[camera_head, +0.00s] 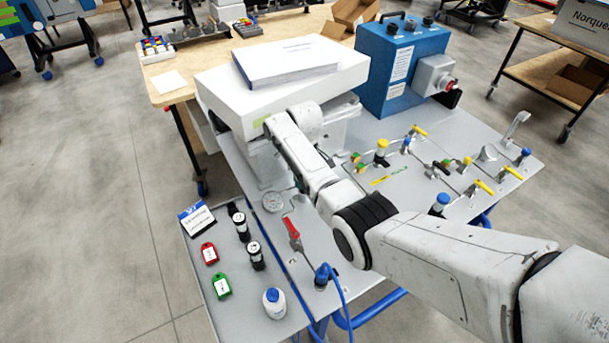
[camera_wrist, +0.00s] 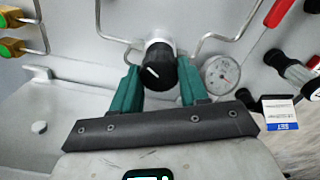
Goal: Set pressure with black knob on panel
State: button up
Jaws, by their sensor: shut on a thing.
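In the wrist view the black knob (camera_wrist: 158,68), with a white mark line on its face, sits below a silver collar on the panel (camera_wrist: 75,75). My gripper (camera_wrist: 160,88) has its two green fingers on either side of the knob and is shut on it. A round white pressure gauge (camera_wrist: 220,74) stands just right of the knob; its reading is too small to tell.
Thin metal pipes (camera_wrist: 112,38) run beside the knob. A red-handled valve (camera_head: 291,230) stands near the panel's front edge. A side shelf (camera_head: 235,292) holds red and green tags, dark bottles and a white bottle (camera_head: 274,303). A white box (camera_head: 285,85) and a blue box (camera_head: 400,65) stand behind.

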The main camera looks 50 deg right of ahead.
jog(key=m, duration=0.4)
jog(key=shift+r+m, duration=0.1)
jog(key=shift+m, duration=0.2)
jog(key=m, duration=0.4)
jog(key=shift+m, duration=0.3)
jog(key=m, duration=0.4)
jog(key=shift+d+m, duration=0.1)
jog(key=shift+m, duration=0.2)
jog(key=shift+m+b, duration=0.3)
jog(key=shift+m, duration=1.5)
jog(key=o, duration=1.1)
jog(key=shift+c, duration=0.2)
notch_tip(320, 180, up, 11)
jog(key=b, duration=0.1)
